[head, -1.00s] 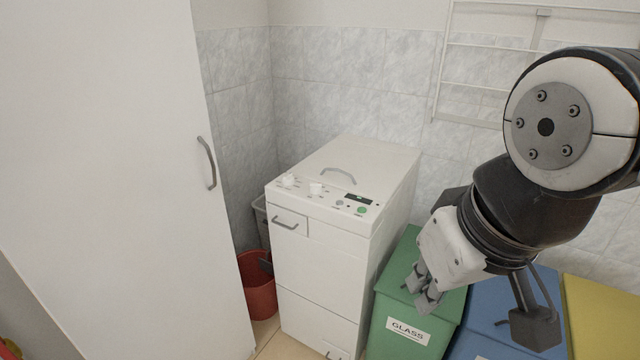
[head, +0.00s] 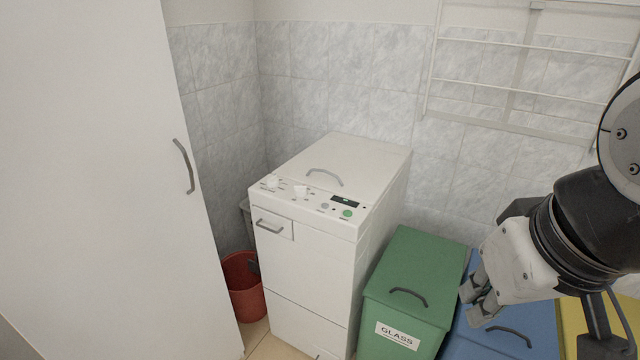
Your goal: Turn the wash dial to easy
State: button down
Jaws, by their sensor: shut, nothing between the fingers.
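A white top-loading washing machine (head: 308,290) stands against the tiled wall in the middle of the view. Its sloped control panel at the top front carries two white dials, the left dial (head: 271,181) and the right dial (head: 300,191), a dark display (head: 345,201) and a green button (head: 347,213). The dial markings are too small to read. My gripper (head: 476,301) is at the lower right, over the blue bin and well apart from the machine. Its fingers are shut and empty.
A green bin (head: 420,265) labelled GLASS stands right of the machine, then a blue bin (head: 475,345) and a yellow bin (head: 573,318). A white cabinet (head: 95,180) fills the left. A red bucket (head: 245,290) sits between cabinet and machine. A white rack (head: 520,85) hangs on the wall.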

aim_at(273, 181)
jog(key=i+l+u, duration=0.15)
jog(key=i+u, duration=0.2)
jog(key=i, duration=0.15)
jog(key=i+l+u, duration=0.3)
jog(key=i, duration=0.2)
